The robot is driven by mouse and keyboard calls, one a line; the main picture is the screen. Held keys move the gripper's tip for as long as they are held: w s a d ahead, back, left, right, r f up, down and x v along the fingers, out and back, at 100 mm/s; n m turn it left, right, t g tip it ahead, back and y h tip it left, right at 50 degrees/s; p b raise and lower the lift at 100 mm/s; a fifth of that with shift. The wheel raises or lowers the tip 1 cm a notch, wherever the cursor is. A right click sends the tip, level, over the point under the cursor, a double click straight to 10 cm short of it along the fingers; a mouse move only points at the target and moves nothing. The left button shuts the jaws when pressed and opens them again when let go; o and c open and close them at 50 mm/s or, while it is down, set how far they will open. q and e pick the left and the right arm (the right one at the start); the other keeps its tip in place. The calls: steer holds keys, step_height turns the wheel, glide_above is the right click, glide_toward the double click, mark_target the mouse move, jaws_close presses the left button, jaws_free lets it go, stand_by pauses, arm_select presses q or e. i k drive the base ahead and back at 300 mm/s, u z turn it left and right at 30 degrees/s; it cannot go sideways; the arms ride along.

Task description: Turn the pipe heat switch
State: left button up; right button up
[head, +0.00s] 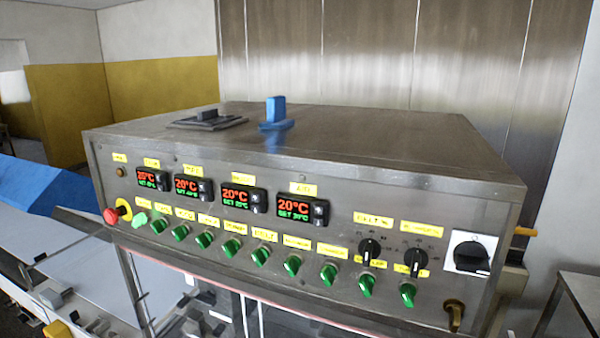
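A steel control box (450,190) fills the middle of the head view, its front panel facing me. A row of several green rotary switches (231,248) runs along the lower part of the panel, each with a small yellow label (264,235) above it. The label print is too small to read surely, so I cannot tell which switch is the pipe heat one. The green knobs look tilted or near upright. Neither of my grippers shows in this view.
Several temperature displays (294,208) sit above the switches. A red emergency button (111,216) is at the left, black dials (369,250) and a large black rotary switch (472,255) at the right. A blue item (276,112) stands on the box top.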

mark_target(159, 226)
steer(key=z, duration=0.1)
steer(key=i, duration=0.25)
steer(key=u, duration=1.15)
